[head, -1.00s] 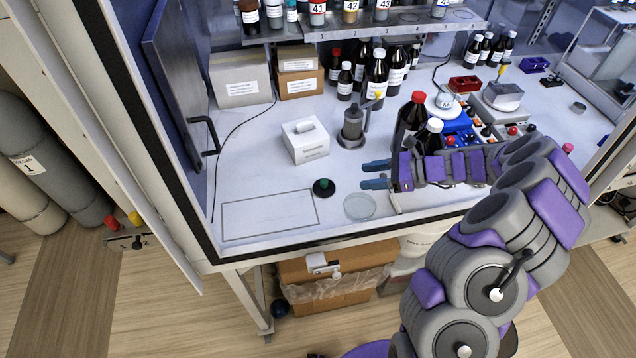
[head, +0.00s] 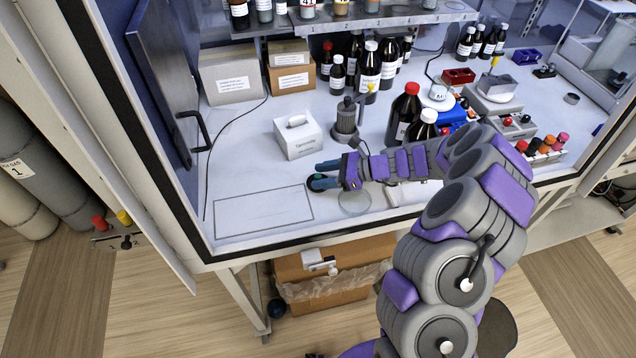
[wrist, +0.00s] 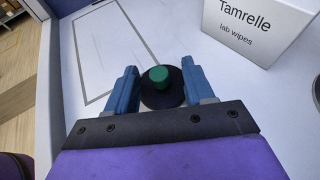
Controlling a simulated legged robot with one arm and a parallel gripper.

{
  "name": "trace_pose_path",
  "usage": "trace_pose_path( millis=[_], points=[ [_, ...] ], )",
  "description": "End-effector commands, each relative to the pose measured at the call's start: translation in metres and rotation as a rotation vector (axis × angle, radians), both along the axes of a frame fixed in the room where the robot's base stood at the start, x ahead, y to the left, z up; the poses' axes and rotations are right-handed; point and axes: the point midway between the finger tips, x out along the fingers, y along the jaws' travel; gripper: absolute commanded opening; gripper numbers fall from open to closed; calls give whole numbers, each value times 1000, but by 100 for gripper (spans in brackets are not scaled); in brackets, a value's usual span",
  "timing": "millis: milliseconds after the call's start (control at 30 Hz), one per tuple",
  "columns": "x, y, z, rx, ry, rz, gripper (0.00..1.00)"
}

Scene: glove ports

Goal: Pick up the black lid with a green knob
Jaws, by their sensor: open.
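The black lid (wrist: 162,97) with its green knob (wrist: 158,75) lies flat on the white bench top. In the wrist view it sits between the two blue fingers of my gripper (wrist: 158,85), which are open with one on each side. The knob stands clear of both fingers, and the near part of the lid is hidden by the gripper body. In the head view the lid (head: 318,183) is partly covered by my gripper (head: 326,174), whose fingers reach over it from the right.
A white lab wipes box (head: 298,136) stands behind the lid. An outlined rectangle (head: 262,212) on the bench to the left is empty. A glass dish (head: 355,202) lies just right of the lid under my arm. A grey dispenser (head: 345,122) and brown bottles (head: 404,112) stand further right.

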Motion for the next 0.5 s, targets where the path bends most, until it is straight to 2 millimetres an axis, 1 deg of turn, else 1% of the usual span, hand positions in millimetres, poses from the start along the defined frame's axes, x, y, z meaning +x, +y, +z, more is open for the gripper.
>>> trace_pose_path(
  millis=[200, 267, 500],
  points=[
    [0, 1, 0, 1, 0, 0, 53],
    [0, 1, 0, 1, 0, 0, 48],
    [0, 1, 0, 1, 0, 1, 25]
  ],
)
